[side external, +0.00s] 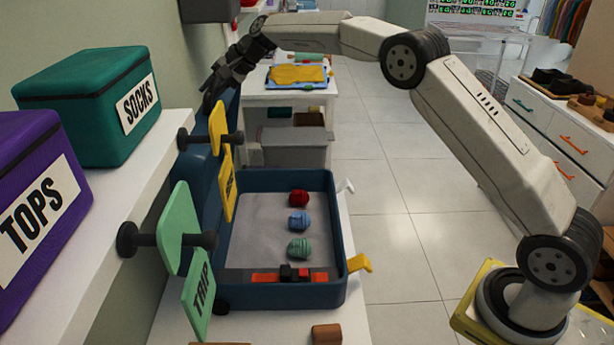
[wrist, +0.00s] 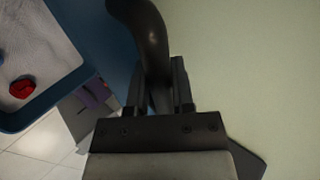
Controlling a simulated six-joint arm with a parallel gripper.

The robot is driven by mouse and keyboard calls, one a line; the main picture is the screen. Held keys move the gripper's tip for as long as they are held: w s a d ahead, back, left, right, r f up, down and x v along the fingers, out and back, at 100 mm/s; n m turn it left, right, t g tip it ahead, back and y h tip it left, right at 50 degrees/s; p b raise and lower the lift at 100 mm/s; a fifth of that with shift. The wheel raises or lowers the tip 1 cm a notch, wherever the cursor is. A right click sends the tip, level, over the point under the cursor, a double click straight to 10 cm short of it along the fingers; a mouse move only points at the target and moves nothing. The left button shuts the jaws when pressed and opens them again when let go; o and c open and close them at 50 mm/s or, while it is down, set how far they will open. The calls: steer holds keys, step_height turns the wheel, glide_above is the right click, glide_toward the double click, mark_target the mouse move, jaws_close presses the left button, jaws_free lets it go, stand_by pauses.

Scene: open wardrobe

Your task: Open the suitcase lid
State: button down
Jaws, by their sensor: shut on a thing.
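The blue suitcase (side external: 285,294) stands with its grey-lined base facing up. Its blue lid (side external: 205,168) is swung up to the left, steeply upright near the wall, partly hidden by tags and hooks. My gripper (side external: 212,98) is at the lid's upper far end. In the wrist view, my gripper (wrist: 159,82) is shut on a dark curved handle (wrist: 143,28), beside the blue lid (wrist: 105,30). Red (side external: 299,198), blue (side external: 299,221) and green (side external: 299,247) rolled items lie in the base.
A shelf on the left holds a green SOCKS box (side external: 90,110) and a purple TOPS box (side external: 40,210). Yellow (side external: 227,185) and green (side external: 197,298) tags hang close to the lid. A wooden cylinder (side external: 326,333) stands in front of the suitcase.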

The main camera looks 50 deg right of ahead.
steer(key=shift+w+a+r, duration=0.15)
steer(key=shift+w+a, duration=1.5)
steer(key=shift+c, duration=2.4)
jaws_free()
steer(key=shift+v, duration=3.9)
